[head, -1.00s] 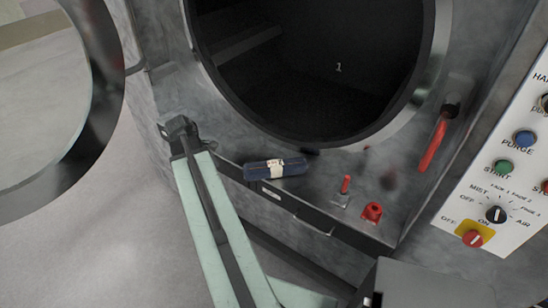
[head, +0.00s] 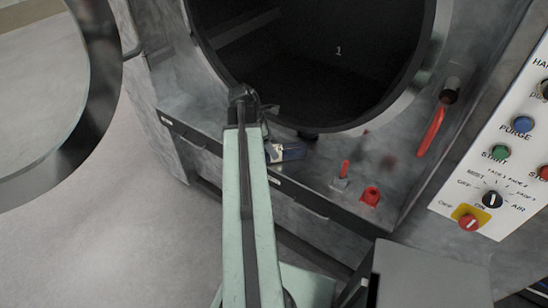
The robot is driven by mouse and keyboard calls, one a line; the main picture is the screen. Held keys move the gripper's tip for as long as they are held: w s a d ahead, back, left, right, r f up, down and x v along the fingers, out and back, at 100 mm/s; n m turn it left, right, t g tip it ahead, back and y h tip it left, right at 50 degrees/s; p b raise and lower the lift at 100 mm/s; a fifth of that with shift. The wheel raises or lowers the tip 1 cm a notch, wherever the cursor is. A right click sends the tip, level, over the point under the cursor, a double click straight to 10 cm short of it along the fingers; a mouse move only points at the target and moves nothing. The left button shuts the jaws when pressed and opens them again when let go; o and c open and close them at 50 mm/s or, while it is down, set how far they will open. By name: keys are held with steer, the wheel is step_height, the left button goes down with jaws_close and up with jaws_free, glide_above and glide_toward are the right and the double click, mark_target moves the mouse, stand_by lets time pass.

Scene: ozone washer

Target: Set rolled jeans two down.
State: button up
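A dark blue rolled pair of jeans with a pale band (head: 293,152) lies on the grey ledge below the washer's round opening. Its left part is hidden behind my arm. I cannot tell from a label whether it is roll two. My gripper (head: 243,95) is up and to the left of the roll, in front of the lower left rim of the opening. Its fingers are small and dark, so I cannot tell whether they are open or shut. No cloth shows in them.
The washer's dark drum opening (head: 310,60) is at the top, with its round door (head: 95,90) swung out at left. A red lever (head: 432,130), a red knob (head: 370,195) and the control panel (head: 500,150) are at right. Bare floor lies at lower left.

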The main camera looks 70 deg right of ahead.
steer(key=b+x, duration=0.3)
steer(key=x, duration=0.1)
steer(key=shift+a+f, duration=0.1)
steer(key=shift+f, duration=0.1)
steer(key=shift+r, duration=0.2)
jaws_close()
steer(key=shift+r+p, duration=0.15)
steer(key=shift+p, duration=0.15)
step_height(320, 180, up, 18)
steer(key=p, duration=1.8)
